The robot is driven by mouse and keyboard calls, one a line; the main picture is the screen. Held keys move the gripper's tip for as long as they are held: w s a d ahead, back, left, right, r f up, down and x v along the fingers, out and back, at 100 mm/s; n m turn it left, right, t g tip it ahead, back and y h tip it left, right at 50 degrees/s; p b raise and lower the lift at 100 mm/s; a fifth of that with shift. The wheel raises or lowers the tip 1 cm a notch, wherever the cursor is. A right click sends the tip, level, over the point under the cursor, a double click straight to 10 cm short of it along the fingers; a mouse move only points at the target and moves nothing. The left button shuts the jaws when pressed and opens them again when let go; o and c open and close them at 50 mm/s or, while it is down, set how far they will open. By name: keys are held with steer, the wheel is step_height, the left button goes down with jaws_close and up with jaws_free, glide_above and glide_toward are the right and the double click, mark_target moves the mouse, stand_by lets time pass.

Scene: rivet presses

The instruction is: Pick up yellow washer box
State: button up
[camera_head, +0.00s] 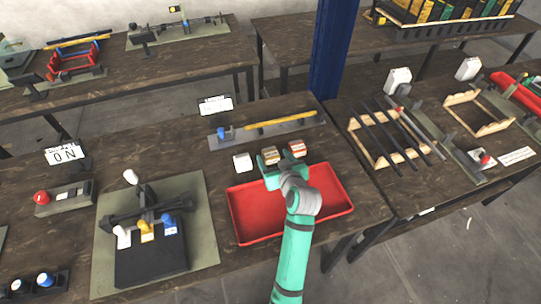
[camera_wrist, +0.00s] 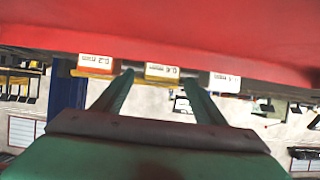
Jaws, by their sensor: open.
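The yellow washer box (camera_head: 270,154) stands in the middle of a row of three small boxes, just behind the red tray. In the wrist view the yellow box (camera_wrist: 161,71) shows between and beyond my fingertips, with its label visible. My green gripper (camera_head: 282,165) is over the back edge of the tray, close in front of the yellow box. In the wrist view my gripper (camera_wrist: 158,79) is open, with nothing between its fingers. I cannot tell how much gap is left to the box.
A white box (camera_head: 242,162) and a red box (camera_head: 298,148) flank the yellow one closely. The red tray (camera_head: 240,218) lies under my gripper and looks empty. A grey rail with a yellow bar (camera_head: 282,123) lies behind the boxes. A press (camera_head: 150,225) stands to the left.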

mark_target(272, 156)
steer(key=shift+x, duration=1.9)
steer(key=shift+s, duration=0.1)
steer(key=c, duration=1.2)
steer(key=shift+r, duration=0.1)
